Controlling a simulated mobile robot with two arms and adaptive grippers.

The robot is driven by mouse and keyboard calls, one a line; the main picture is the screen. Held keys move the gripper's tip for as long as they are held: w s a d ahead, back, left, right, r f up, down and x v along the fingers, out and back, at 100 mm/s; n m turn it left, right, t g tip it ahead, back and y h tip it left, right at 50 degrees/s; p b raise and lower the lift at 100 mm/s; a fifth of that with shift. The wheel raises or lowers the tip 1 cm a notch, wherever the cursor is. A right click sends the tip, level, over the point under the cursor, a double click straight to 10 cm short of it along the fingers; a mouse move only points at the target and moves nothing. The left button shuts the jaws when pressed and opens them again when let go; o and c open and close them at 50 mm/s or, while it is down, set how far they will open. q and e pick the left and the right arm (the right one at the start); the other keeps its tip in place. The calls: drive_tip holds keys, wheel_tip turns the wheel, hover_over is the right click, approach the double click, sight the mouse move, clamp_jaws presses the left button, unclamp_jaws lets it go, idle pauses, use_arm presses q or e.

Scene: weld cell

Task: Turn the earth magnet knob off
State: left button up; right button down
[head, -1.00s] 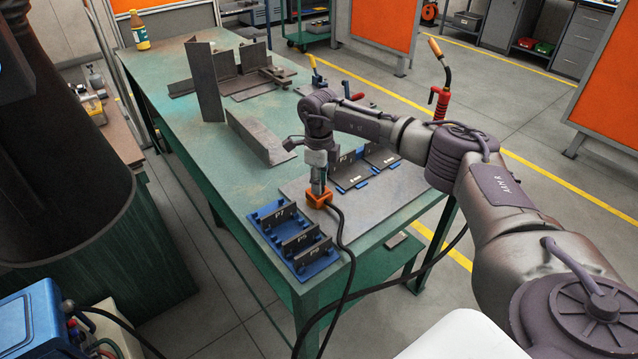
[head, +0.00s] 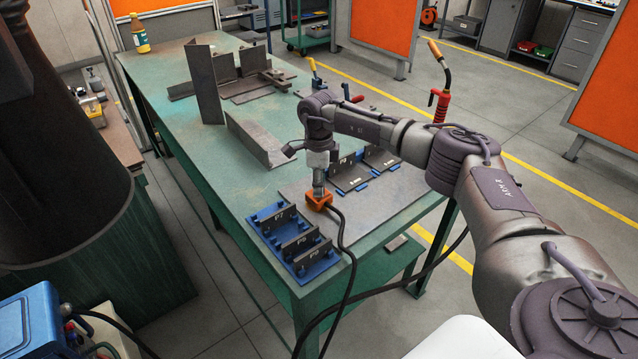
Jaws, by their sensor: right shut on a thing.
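The earth magnet (head: 319,199) is an orange block with a black cable, standing on the grey plate (head: 405,208) near the table's front edge. My right gripper (head: 319,183) points straight down on top of it and is shut on its knob. The knob itself is hidden by the gripper, so its angle cannot be seen. My left gripper is not in view.
A blue tray (head: 322,265) with upright dark plates stands just left of the magnet. More dark plates in blue holders (head: 350,177) stand behind it. A welding torch (head: 439,97) stands at the table's right edge. The black cable (head: 346,275) hangs over the front edge.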

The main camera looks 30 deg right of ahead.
drive_tip(key=c, duration=0.9)
unclamp_jaws()
drive_tip(key=shift+o, duration=0.2)
wheel_tip(320, 180, up, 12)
